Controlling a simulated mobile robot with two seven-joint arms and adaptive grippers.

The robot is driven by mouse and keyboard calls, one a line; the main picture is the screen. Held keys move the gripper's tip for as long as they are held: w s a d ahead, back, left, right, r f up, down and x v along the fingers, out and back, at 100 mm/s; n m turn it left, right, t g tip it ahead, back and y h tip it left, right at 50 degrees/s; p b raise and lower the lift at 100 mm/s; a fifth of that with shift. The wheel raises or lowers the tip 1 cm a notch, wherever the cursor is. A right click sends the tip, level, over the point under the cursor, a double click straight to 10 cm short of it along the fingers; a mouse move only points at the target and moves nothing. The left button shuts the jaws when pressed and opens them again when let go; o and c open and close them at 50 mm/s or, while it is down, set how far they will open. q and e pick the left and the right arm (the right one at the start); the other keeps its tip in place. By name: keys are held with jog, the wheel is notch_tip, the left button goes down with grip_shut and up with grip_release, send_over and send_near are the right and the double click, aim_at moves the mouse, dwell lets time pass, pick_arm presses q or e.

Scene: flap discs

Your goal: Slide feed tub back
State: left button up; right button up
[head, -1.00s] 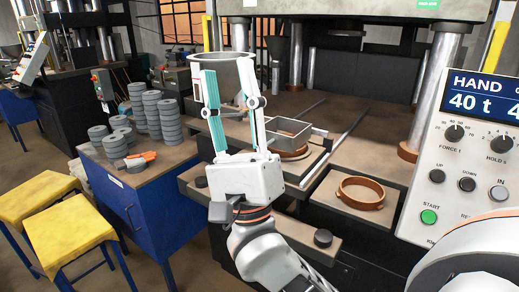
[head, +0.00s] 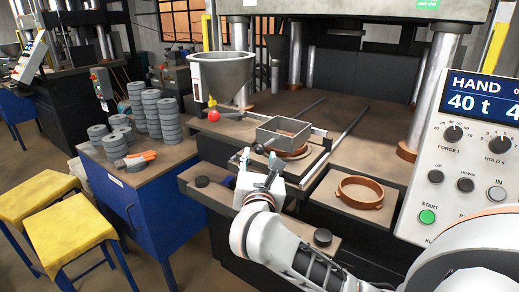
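The feed tub, a grey open square frame (head: 299,141), sits on the press bed beside the hopper, over a brown ring (head: 292,154). A dark knob (head: 259,148) sticks out at its front left. My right gripper (head: 259,159) is low in front of the tub, its fingers pointing at the knob. The two fingertips look apart, one on each side of the knob; whether they touch it I cannot tell. My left gripper is not in view.
A grey conical hopper (head: 222,74) and a red ball knob (head: 213,115) stand left of the tub. Another brown ring (head: 360,193) lies at the right. Grey discs (head: 170,120) are stacked on the blue cabinet. The control panel (head: 465,150) is at the right. The bed behind the tub is clear.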

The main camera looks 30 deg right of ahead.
aim_at(260, 152)
jog(key=x, duration=0.5)
